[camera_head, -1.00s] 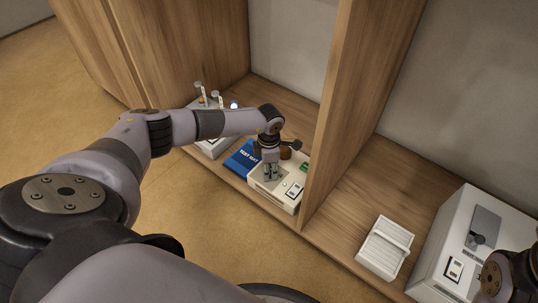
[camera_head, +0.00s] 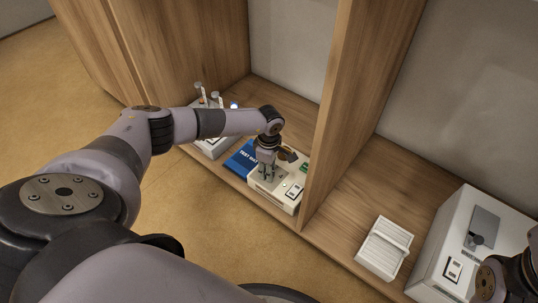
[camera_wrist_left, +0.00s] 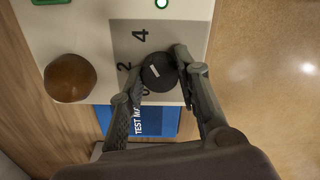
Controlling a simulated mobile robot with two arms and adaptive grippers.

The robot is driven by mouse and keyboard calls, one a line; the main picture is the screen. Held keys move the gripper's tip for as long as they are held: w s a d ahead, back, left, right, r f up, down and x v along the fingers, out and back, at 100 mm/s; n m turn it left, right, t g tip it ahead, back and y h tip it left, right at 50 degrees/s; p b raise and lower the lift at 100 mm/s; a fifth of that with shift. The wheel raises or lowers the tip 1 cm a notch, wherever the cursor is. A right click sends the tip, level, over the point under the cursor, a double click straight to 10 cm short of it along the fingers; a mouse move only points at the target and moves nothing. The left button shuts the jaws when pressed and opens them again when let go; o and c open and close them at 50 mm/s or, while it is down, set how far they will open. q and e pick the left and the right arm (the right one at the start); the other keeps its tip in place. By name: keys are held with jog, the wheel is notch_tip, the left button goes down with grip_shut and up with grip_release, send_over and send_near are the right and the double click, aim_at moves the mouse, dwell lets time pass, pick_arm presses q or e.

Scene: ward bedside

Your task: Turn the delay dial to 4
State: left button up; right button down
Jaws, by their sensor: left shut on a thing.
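The delay dial (camera_wrist_left: 159,73) is a round black knob with a short white mark, on a grey panel of the pale device (camera_head: 283,199). In the left wrist view the printed 2 and 4 show beside it; another figure is partly hidden by a finger. The white mark points roughly toward the 2 side; its exact setting is hard to tell. My left gripper (camera_head: 267,178) is over the device from above. In the left wrist view its fingers (camera_wrist_left: 158,78) are shut on the dial, one on each side.
A blue test booklet (camera_head: 241,158) lies left of the device. A brown round knob (camera_wrist_left: 70,78) stands on the device near the dial. A wooden divider (camera_head: 340,120) rises close on the right. Beyond it are a white ribbed tray (camera_head: 384,247) and a white box (camera_head: 455,240).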

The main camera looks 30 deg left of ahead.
dwell(0.3)
pick_arm(q)
jog(key=o, duration=1.2)
jog(key=shift+r, duration=0.25)
notch_tip(320, 180, up, 12)
jog(key=shift+f, duration=0.25)
